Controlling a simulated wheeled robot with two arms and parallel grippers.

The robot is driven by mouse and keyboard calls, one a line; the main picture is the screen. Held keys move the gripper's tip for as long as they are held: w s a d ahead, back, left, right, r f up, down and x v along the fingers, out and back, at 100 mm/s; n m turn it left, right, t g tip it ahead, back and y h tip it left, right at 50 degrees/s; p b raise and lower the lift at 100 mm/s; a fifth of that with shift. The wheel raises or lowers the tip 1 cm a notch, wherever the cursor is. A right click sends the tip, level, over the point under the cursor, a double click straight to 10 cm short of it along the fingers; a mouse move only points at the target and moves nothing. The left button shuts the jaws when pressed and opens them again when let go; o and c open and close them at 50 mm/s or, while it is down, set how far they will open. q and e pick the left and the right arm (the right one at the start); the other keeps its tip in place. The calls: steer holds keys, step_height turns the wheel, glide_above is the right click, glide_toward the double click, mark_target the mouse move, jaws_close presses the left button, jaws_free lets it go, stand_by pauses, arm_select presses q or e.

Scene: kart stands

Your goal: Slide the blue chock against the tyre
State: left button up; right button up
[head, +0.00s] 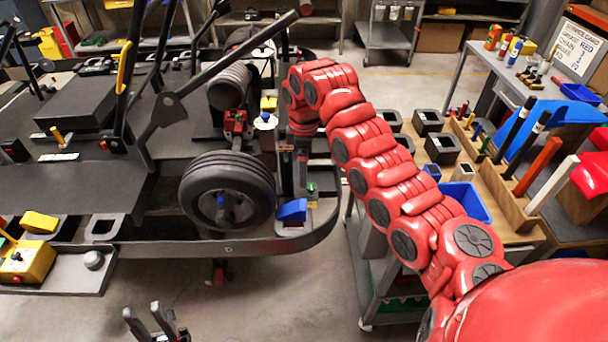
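The blue chock (292,210) sits on the kart stand's rail, just right of the black tyre (203,203). In the picture its left end comes very close to the tyre's right edge; I cannot tell whether they touch. My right arm reaches in from the right and bends down over the chock. Its gripper (293,172) points down just above the chock, dark against the frame, and its fingers are hard to make out. My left gripper (148,322) is low at the bottom edge, away from the tyre, with its two dark fingers apart and nothing between them.
A yellow control box (27,260) is at the far left. The stand's grey rail (230,248) curves around below the tyre. A bench (520,228) with black holders, a blue bin (466,200) and coloured tubes stands at the right. Bare floor lies in front.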

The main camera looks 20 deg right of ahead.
mark_target(295, 206)
steer(key=shift+r, duration=0.15)
steer(key=a+b, duration=0.1)
steer(key=w+a+b, duration=0.1)
steer(key=b, duration=0.1)
steer(key=shift+a, duration=0.25)
stand_by(0.3)
steer(key=shift+f, duration=0.2)
step_height(295, 206, down, 16)
steer(key=p, duration=0.4)
steer(key=shift+f+p, duration=0.2)
steer(key=shift+p, duration=0.15)
steer(key=shift+f, duration=0.45)
